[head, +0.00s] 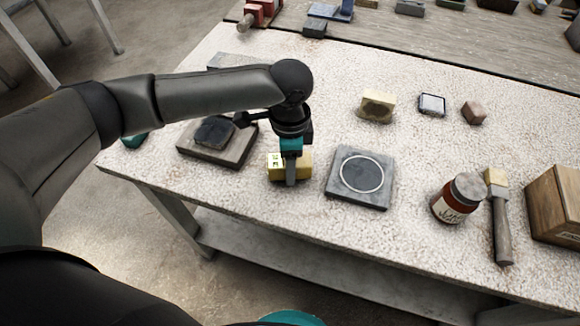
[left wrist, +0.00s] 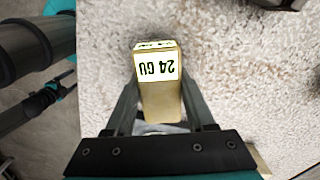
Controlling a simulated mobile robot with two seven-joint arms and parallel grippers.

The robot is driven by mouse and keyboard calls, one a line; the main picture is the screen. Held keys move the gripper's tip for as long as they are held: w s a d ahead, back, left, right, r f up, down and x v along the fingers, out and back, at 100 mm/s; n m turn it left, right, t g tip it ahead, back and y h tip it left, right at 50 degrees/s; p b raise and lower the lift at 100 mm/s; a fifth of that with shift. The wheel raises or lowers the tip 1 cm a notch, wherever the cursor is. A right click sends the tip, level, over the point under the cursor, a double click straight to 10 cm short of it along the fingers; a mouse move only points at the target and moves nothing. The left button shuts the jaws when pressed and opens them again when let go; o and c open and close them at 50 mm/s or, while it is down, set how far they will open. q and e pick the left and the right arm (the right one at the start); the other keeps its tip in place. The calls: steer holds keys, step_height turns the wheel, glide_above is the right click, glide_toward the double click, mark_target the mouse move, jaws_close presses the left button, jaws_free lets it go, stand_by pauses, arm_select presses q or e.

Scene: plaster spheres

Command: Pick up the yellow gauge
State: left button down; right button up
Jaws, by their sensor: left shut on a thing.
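The yellow gauge (head: 274,167) is a small yellow block with a white label, near the front edge of the table in the head view. In the left wrist view the gauge (left wrist: 160,98) shows its label, upside down, with "24 GU" on it. My left gripper (head: 291,180) comes down over the gauge from above and is shut on it, with one finger on each side in the left wrist view. The gauge is at or very near the table top; I cannot tell whether it touches.
A grey plate with a ring (head: 345,190) lies just right of the gauge. A dark block on a board (head: 225,152) is to the left. Another yellowish block (head: 377,104) lies behind.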

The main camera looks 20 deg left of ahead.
arm_select(q)
step_height(320, 180, up, 19)
steer(key=p, duration=0.4)
steer(key=shift+r, duration=0.2)
